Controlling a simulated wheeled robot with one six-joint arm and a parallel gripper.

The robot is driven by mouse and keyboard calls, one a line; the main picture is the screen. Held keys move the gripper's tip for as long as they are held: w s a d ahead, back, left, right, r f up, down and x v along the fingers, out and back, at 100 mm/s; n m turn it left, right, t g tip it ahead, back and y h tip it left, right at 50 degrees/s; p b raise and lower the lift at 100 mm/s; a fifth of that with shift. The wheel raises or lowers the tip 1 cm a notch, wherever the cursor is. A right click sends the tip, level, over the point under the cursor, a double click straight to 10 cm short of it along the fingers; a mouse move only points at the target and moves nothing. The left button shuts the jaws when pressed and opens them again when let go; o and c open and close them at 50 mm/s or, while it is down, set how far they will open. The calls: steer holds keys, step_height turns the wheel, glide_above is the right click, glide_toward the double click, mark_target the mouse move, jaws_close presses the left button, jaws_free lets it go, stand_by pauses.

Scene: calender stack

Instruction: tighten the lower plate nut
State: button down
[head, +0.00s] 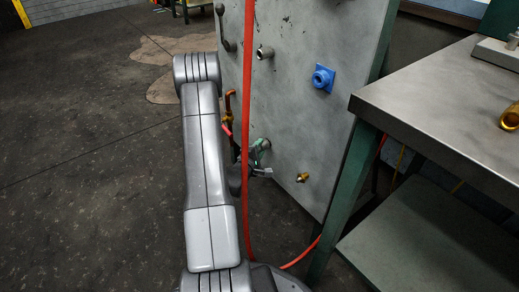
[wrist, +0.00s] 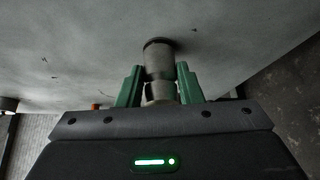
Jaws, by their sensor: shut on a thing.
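The grey plate (head: 295,110) stands upright in the head view, and its surface fills the top of the wrist view (wrist: 80,50). A grey round nut (wrist: 158,62) sticks out from it in the wrist view, with a dark ring at its base. My gripper (wrist: 160,88) has its green fingers shut on this nut from both sides. In the head view my gripper (head: 262,150) is at the lower part of the plate, partly behind my arm and the red hose. The nut is mostly hidden there. Any turn of the nut cannot be told.
A grey stub (head: 265,53), a blue flange (head: 321,79) and a brass fitting (head: 302,177) stick out from the plate. A red hose (head: 248,120) hangs in front of it. A metal table (head: 440,85) stands close at right. The floor (head: 80,150) at left is clear.

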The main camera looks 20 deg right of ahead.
steer(key=shift+m, duration=0.4)
steer(key=shift+t, duration=0.3)
steer(key=shift+m, duration=0.4)
steer(key=shift+f+h, duration=0.1)
steer(key=shift+h, duration=0.3)
steer(key=shift+m+t, duration=0.4)
steer(key=shift+m, duration=0.1)
steer(key=shift+m, duration=0.4)
steer(key=shift+f+h, duration=0.1)
steer(key=shift+h, duration=0.2)
